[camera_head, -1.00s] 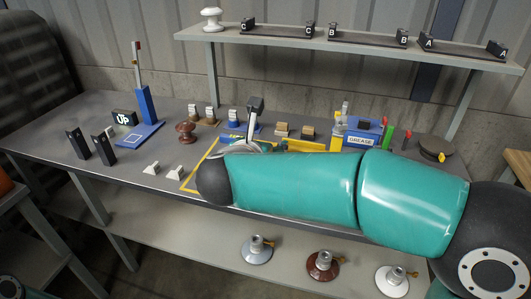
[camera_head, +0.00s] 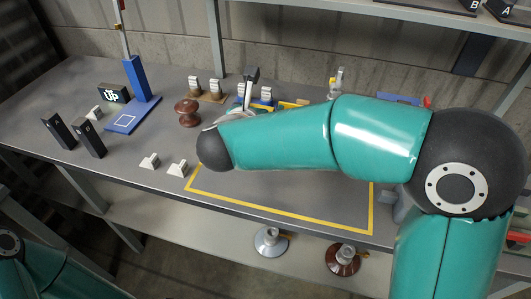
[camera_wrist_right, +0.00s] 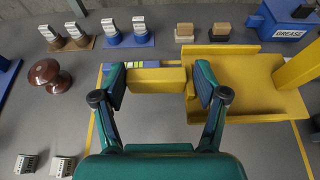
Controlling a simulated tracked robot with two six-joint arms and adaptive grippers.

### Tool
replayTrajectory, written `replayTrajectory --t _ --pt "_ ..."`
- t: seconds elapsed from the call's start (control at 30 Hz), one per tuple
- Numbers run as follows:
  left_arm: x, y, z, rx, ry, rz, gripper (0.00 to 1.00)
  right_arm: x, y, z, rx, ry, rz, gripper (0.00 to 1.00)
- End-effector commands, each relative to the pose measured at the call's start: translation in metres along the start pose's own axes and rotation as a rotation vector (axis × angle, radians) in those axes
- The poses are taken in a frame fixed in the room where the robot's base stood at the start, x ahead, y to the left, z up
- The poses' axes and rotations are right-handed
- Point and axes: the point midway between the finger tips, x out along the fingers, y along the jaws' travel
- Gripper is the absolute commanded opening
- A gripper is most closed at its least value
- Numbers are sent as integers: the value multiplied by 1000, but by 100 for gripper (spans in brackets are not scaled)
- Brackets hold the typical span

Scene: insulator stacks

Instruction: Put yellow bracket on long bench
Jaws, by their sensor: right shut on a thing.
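The yellow bracket (camera_wrist_right: 245,82), a flat plate with raised edges and a bar, shows in the right wrist view. My right gripper (camera_wrist_right: 156,84) is shut on the bar at its left end, with one finger at each end of the gripped part. In the head view my right gripper (camera_head: 247,90) is above the long bench (camera_head: 55,100), and my teal right arm hides most of the bracket. Whether the bracket touches the bench top, I cannot tell. My left gripper is out of view.
A brown insulator (camera_wrist_right: 49,76) stands left of the gripper. Small blocks on blue stands (camera_wrist_right: 128,34) and a blue grease box (camera_wrist_right: 288,20) are behind. A yellow outline (camera_head: 290,216) marks the bench's front, mostly clear. A blue post (camera_head: 137,80) stands further left.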

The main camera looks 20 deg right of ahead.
Motion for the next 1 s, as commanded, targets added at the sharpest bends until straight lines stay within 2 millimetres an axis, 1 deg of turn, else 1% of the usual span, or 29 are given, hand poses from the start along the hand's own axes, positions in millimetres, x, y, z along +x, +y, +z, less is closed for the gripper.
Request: replayTrajectory --t 0.03,0.1,0.2,0.3,0.4,0.63,0.8,0.9,1.0 --pt "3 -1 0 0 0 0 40 7 0 -15 -8 0 -2 31" --pt "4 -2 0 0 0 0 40 13 0 -31 -7 -1 -1 31" --pt "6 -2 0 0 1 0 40 23 0 -54 -7 0 -2 31" --pt "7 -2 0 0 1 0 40 31 0 -73 -6 -1 -2 31" --pt "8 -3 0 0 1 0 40 36 0 -86 -4 -2 -1 31" --pt "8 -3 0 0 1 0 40 41 2 -100 -3 -3 1 31" --pt "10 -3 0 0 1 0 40 50 2 -122 -6 -1 2 31" --pt "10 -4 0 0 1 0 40 54 2 -131 -5 -2 3 31" --pt "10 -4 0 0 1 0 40 55 2 -134 -2 -4 4 31"
